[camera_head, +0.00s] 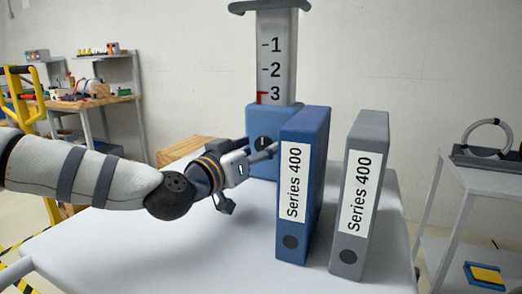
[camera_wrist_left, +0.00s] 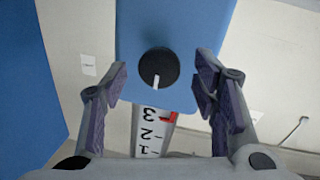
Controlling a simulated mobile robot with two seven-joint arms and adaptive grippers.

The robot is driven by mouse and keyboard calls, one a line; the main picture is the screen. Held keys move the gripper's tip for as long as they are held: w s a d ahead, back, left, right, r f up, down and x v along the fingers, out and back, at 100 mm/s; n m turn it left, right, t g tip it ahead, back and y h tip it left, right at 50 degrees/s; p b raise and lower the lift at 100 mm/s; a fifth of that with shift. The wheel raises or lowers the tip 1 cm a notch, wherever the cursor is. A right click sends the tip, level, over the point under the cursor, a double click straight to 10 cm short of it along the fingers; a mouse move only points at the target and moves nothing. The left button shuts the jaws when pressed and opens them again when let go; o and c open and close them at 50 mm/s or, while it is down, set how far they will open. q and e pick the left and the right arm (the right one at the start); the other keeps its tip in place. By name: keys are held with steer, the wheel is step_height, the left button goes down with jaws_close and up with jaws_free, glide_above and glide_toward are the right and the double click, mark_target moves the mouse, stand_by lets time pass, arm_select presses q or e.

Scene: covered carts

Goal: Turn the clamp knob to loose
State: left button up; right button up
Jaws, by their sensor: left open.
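The clamp knob (camera_wrist_left: 159,68) is a round black knob with a white pointer line, on the front of a blue clamp block (camera_wrist_left: 190,25). In the head view the knob (camera_head: 263,143) is small, and the blue binder partly hides the block. A grey column (camera_head: 277,60) marked 1, 2, 3 rises from the block, with a red marker by the 3. My left gripper (camera_head: 262,150) is open in front of the knob. My right gripper is not in view.
A blue binder (camera_head: 292,250) and a grey binder (camera_head: 345,255), both labelled Series 400, stand upright on the covered cart (camera_head: 150,250), just right of my left gripper. The cart's left part is clear. A grey side cart (camera_head: 480,175) stands at right.

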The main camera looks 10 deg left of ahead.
arm_select(q)
steer(key=shift+w+d+r, duration=0.1)
steer(key=shift+w+d, duration=0.15)
steer(key=shift+w, duration=0.4)
steer(key=c, duration=1.2)
steer(key=shift+o, duration=0.2)
